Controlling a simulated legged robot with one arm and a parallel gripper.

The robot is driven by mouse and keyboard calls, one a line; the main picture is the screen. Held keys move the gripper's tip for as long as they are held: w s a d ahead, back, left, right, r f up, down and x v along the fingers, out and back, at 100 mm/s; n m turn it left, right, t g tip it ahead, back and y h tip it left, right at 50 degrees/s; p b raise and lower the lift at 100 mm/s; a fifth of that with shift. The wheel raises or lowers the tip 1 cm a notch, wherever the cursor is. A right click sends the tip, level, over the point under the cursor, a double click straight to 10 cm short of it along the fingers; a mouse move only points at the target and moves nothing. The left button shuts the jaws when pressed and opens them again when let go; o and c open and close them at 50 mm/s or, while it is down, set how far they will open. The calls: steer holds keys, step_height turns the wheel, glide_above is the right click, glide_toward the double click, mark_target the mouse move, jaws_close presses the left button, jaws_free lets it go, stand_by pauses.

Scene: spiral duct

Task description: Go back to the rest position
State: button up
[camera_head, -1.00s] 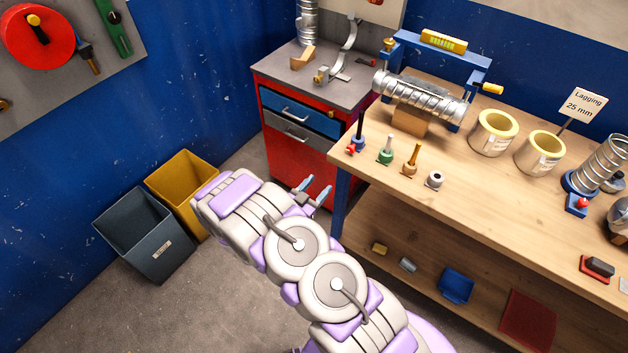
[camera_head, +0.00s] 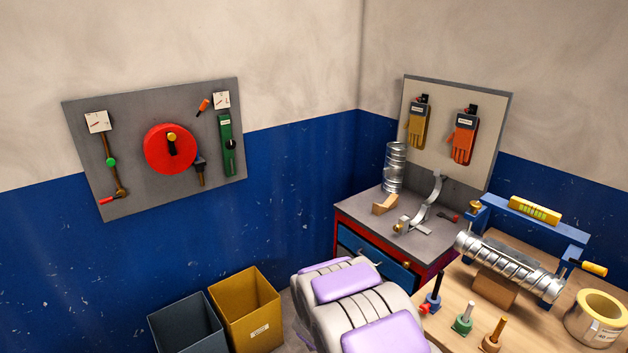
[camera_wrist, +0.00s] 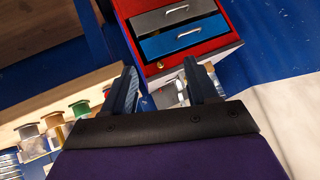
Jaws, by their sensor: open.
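My gripper (camera_wrist: 162,72) shows in the wrist view with its two dark fingers apart and nothing between them. Beyond the fingers is the red cabinet with a blue drawer (camera_wrist: 181,37) and a grey drawer (camera_wrist: 163,15). In the head view my purple and grey arm rises at the bottom centre, in front of the cabinet and close to the workbench's left end. The arm hides the gripper itself in that view.
The workbench (camera_head: 455,308) holds a clamped spiral duct (camera_head: 510,268), a yellow-lined roll (camera_head: 597,318) and small coloured-base tools. A grey bin (camera_head: 187,325) and a yellow bin (camera_head: 246,310) stand left of my arm. A tool board (camera_head: 118,150) hangs on the wall.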

steer(key=s+a+r+n+g+y, duration=0.2)
steer(key=s+a+r+n+y, duration=0.1)
steer(key=s+r, duration=0.45)
steer(key=s+a+r+n+g+y, duration=0.25)
steer(key=s+r, duration=0.35)
steer(key=s, duration=0.3)
steer(key=s+d+r+n+g, duration=0.1)
steer(key=s+d+r+g, duration=0.1)
steer(key=s, duration=0.7)
steer(key=s+d+r+n+g+h, duration=0.1)
steer(key=s+d, duration=0.3)
steer(key=s, duration=0.5)
steer(key=s+d+r+n+g, duration=0.2)
steer(key=s+d+r+g, duration=0.1)
steer(key=s, duration=0.7)
steer(key=shift+d+r+b, duration=0.3)
steer(key=shift+d, duration=0.3)
